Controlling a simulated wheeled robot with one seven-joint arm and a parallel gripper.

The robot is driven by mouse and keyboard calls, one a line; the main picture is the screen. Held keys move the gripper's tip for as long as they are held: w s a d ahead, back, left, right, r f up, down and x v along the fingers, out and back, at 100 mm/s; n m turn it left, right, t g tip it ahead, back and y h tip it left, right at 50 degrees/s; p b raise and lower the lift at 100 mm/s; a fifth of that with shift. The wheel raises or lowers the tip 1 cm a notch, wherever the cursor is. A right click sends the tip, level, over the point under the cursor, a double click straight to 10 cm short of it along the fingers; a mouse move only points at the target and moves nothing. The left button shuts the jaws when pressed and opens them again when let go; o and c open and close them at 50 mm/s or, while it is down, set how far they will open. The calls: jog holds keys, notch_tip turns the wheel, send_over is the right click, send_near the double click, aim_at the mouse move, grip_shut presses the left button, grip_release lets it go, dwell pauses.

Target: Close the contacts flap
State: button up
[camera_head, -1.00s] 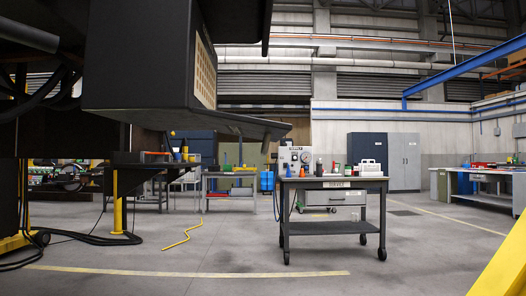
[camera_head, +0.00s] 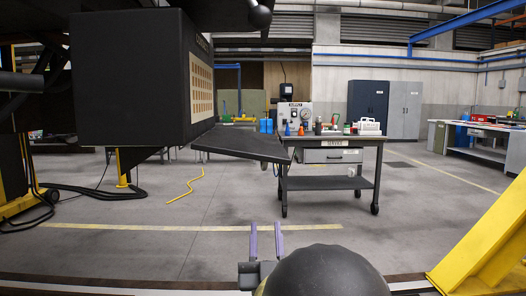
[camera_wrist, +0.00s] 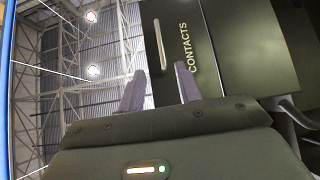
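The contacts flap (camera_head: 245,145) is a dark panel that juts out nearly level from the lower edge of a black box (camera_head: 130,80). The box's right side shows a pale grid of contacts (camera_head: 201,85), uncovered. In the wrist view, a dark green panel (camera_wrist: 182,60) lettered CONTACTS shows from below, with a pale bar handle (camera_wrist: 159,45). My gripper (camera_head: 266,241) is in front of and below the flap in the head view. Its two fingers are apart with nothing between them. In the wrist view my gripper (camera_wrist: 160,86) points towards the panel near the handle; contact cannot be told.
A service cart (camera_head: 333,140) with bottles and a gauge box stands beyond the flap. A yellow sloping beam (camera_head: 485,240) is at the right. Cables lie on the floor at the left.

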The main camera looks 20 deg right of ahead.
aim_at(263, 163)
jog(key=shift+s+r, duration=0.1)
jog(key=shift+s, duration=0.05)
jog(key=x, duration=1.7)
jog(key=shift+r, duration=0.3)
grip_shut()
